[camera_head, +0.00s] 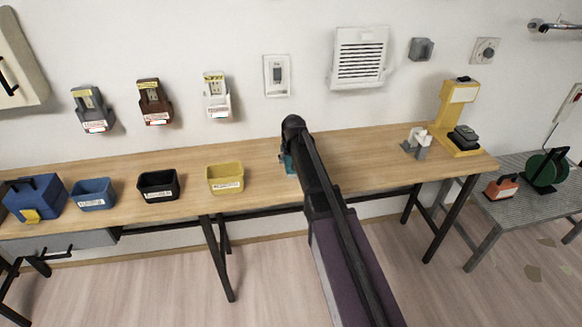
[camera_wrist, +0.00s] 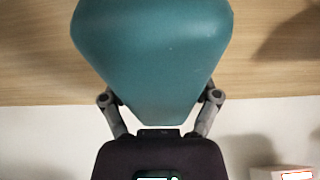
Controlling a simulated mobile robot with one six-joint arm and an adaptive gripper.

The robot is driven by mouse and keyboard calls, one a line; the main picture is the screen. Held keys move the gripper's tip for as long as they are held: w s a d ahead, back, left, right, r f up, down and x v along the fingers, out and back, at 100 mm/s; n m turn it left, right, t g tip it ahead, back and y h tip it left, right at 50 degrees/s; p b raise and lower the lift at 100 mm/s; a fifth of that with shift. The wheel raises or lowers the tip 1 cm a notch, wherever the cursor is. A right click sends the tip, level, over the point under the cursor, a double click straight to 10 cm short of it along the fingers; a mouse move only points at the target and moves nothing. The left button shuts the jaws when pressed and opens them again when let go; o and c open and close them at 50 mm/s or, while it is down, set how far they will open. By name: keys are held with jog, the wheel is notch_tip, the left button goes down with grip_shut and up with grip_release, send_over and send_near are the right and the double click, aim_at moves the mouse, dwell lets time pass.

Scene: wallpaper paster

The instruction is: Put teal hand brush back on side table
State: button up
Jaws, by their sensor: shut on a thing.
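The teal hand brush (camera_wrist: 152,50) fills the top middle of the wrist view, between the two fingers of my gripper (camera_wrist: 159,98). My gripper is shut on it. In the head view only a small teal part (camera_head: 287,163) shows at the left of my arm, over the back half of the wooden bench; the arm hides the rest. I cannot tell whether the brush touches the bench top. A grey metal side table (camera_head: 510,212) stands at the far right, beyond the bench's right end.
The long wooden bench (camera_head: 370,158) holds yellow (camera_head: 225,178), black (camera_head: 158,186) and blue (camera_head: 93,194) bins left of my arm. A yellow stand (camera_head: 455,115) and a small white-grey device (camera_head: 416,143) are at its right end. An orange block (camera_head: 502,187) and a green reel (camera_head: 546,170) sit on the side table.

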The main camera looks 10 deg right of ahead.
jog(key=shift+f+b, duration=1.35)
jog(key=shift+f, duration=0.2)
jog(key=shift+f+b, duration=0.35)
jog(key=o, duration=1)
jog(key=shift+s+r+p, duration=0.1)
jog(key=shift+r+p, duration=0.2)
jog(key=shift+p+v, duration=1.15)
jog(key=shift+v, duration=0.05)
jog(key=p+v, duration=0.3)
jog(key=shift+w+r, duration=0.25)
jog(key=shift+w, duration=0.05)
jog(key=p+v, duration=0.7)
jog(key=shift+s+r+p, duration=0.2)
jog(key=shift+r+p, duration=0.15)
jog(key=shift+p, duration=0.05)
